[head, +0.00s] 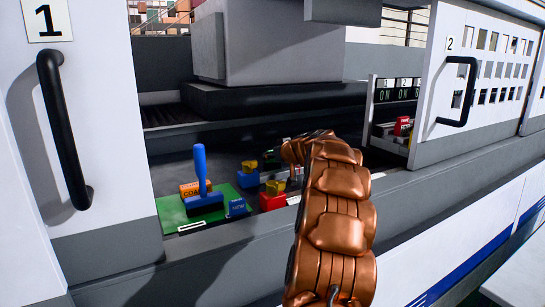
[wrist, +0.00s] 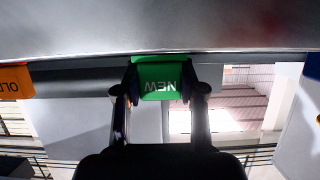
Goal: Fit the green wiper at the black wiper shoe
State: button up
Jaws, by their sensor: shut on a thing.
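My gripper (wrist: 160,78) is shut on the green wiper (wrist: 161,92), a small green block marked NEW whose lettering appears upside down in the wrist view. The wiper's upper edge is close against a broad grey surface (wrist: 160,28); I cannot tell whether it touches. An orange block marked OLD (wrist: 14,82) shows at the left edge of the wrist view. In the head view my copper arm reaches into the machine and hides most of the gripper. I cannot make out the black wiper shoe for certain in either view.
Red (head: 271,201) and blue (head: 248,179) blocks with yellow tops stand beside my arm. Doors 1 (head: 110,130) and 2 (head: 432,130) flank the opening.

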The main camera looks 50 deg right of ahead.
jog(key=shift+f, duration=0.1)
jog(key=o, duration=1)
jog(key=shift+f, duration=0.1)
jog(key=v, duration=1.2)
jog(key=shift+r, duration=0.3)
